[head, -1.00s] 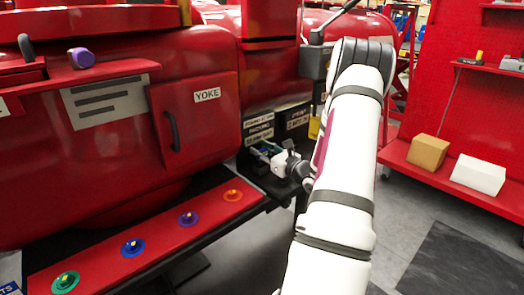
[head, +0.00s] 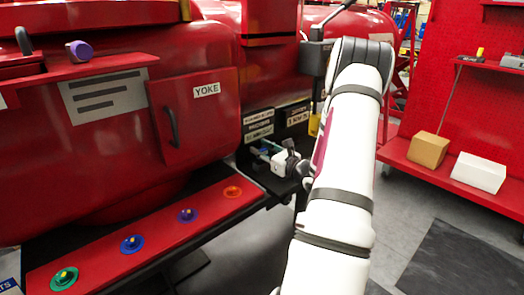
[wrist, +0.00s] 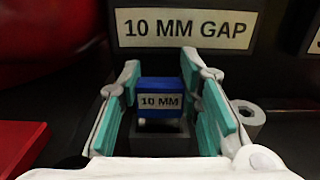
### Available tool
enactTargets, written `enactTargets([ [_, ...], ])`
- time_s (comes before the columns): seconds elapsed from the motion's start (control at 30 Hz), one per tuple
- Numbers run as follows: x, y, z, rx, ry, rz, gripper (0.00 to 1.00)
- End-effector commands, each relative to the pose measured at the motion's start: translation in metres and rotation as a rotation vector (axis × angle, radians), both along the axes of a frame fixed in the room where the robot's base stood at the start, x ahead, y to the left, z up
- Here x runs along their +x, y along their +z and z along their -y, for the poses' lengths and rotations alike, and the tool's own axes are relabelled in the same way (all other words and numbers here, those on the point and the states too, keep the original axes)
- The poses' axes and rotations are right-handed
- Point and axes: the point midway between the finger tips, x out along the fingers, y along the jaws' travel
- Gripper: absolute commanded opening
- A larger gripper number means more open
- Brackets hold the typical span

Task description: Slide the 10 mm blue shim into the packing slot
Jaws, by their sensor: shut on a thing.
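The blue shim (wrist: 161,85), labelled "10 MM", is upright between the teal-padded fingers of my gripper (wrist: 165,98) in the wrist view. My gripper is shut on it. The shim is in front of and below the "10 MM GAP" sign (wrist: 183,28). A dark grey block (wrist: 158,143) shows just below the shim; the slot opening itself cannot be made out.
A round metal fitting with a hex socket (wrist: 247,114) stands just right of the right finger. A red shelf (head: 150,240) with several coloured discs runs along the machine's front. A red rack with a tan box (head: 427,150) and a white box (head: 478,172) stands at right.

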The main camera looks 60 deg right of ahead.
Motion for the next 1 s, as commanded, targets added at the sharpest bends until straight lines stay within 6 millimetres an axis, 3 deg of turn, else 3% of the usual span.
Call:
enactTargets([
  [0.5, 0.0, 0.02, 0.0, 0.0, 0.0, 0.001, 0.0],
  [1.0, 0.0, 0.02, 0.0, -0.001, 0.0, 0.001, 0.0],
])
